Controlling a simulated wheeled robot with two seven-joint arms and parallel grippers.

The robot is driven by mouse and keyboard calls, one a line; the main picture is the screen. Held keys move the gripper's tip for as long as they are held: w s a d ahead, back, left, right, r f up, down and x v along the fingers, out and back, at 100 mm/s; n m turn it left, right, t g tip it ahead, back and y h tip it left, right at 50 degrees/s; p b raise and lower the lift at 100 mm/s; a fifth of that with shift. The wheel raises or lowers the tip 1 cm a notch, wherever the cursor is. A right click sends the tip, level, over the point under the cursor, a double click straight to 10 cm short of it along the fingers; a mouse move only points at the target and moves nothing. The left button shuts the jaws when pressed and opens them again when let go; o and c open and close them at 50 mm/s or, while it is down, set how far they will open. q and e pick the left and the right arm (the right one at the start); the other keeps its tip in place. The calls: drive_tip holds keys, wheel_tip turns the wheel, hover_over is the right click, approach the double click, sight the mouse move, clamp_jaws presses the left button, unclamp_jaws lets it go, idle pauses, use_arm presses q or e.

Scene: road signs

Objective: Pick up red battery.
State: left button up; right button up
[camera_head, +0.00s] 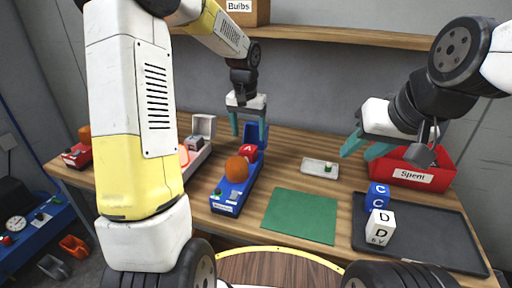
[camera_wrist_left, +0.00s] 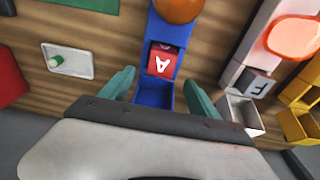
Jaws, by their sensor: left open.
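The red battery (camera_head: 248,151) is a red block marked with a white A. It sits in the far end of a blue holder (camera_head: 226,203), beside an orange ball-shaped piece (camera_head: 237,169). In the left wrist view the red battery (camera_wrist_left: 160,62) shows its A face between and just beyond my fingertips. My left gripper (camera_head: 249,132) is open and empty above the far end of the holder, its teal fingers (camera_wrist_left: 158,82) on either side of it.
A small tray (camera_head: 320,168) holds a green-and-white piece. A green mat (camera_head: 300,215) lies clear at the front. A dark tray (camera_head: 440,238) carries a blue C block (camera_head: 378,196) and a white D block (camera_head: 380,226). A grey device (camera_head: 203,127) stands left of the holder.

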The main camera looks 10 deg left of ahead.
sight(249, 148)
use_arm(q)
wheel_tip(249, 148, down, 7)
drive_tip(key=shift+f, duration=0.1)
clamp_jaws()
idle(0.5)
